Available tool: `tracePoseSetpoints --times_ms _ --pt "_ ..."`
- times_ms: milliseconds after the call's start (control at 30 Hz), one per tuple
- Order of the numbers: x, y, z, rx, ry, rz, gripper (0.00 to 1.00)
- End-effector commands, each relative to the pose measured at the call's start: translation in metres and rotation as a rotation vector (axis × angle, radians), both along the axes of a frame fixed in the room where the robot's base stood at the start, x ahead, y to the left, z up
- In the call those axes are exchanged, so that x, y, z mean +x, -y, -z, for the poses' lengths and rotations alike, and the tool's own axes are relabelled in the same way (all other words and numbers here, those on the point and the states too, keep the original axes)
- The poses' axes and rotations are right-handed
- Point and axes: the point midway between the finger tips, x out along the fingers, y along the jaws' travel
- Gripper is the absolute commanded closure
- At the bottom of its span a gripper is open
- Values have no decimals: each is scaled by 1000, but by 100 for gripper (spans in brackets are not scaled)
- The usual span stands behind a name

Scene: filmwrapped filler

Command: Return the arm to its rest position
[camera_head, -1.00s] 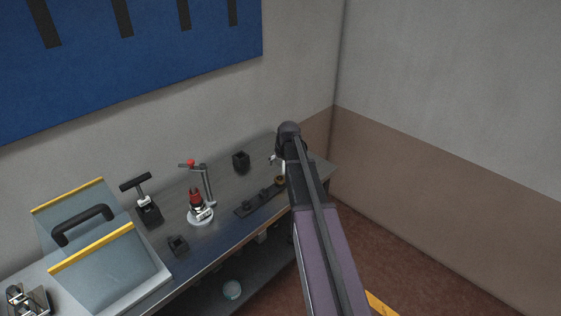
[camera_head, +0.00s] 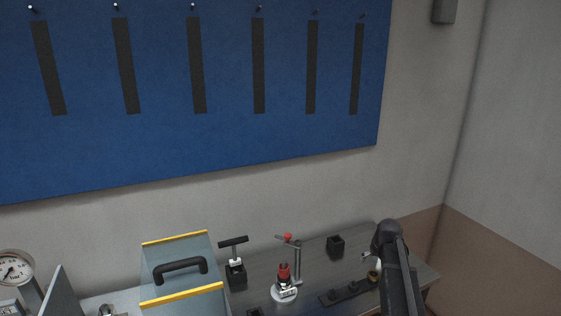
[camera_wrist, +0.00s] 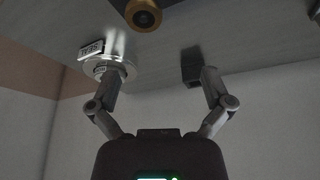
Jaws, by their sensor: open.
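My arm (camera_head: 394,275) rises from the lower right of the head view, its dark rounded joint over the right end of the workbench. My gripper is mostly hidden behind the arm there. In the wrist view my gripper (camera_wrist: 159,78) has its two fingers spread wide, with nothing between them. A shiny round disc with a "SEAL" label (camera_wrist: 92,49) shows by the left finger. A dark block (camera_wrist: 190,64) shows just beyond the right fingertip; I cannot tell whether they touch.
The workbench (camera_head: 318,268) carries a red-topped stand (camera_head: 297,262), a black cup (camera_head: 335,246), a dark rail (camera_head: 348,292), a T-handled tool (camera_head: 235,270) and a clear-lidded box (camera_head: 181,275). A gauge (camera_head: 14,270) stands far left. A blue board (camera_head: 220,90) hangs behind.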

Motion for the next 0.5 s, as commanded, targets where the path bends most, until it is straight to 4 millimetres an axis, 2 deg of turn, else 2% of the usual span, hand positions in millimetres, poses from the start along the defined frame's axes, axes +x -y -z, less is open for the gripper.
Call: tracePoseSetpoints --times_ms 167,267,400,500 --pt "-45 -53 4 15 -67 -19 0" --pt "-79 -90 7 23 -122 -29 0" --pt "-133 -138 10 26 -206 -40 0" --pt "-170 -164 11 21 -263 -43 0"
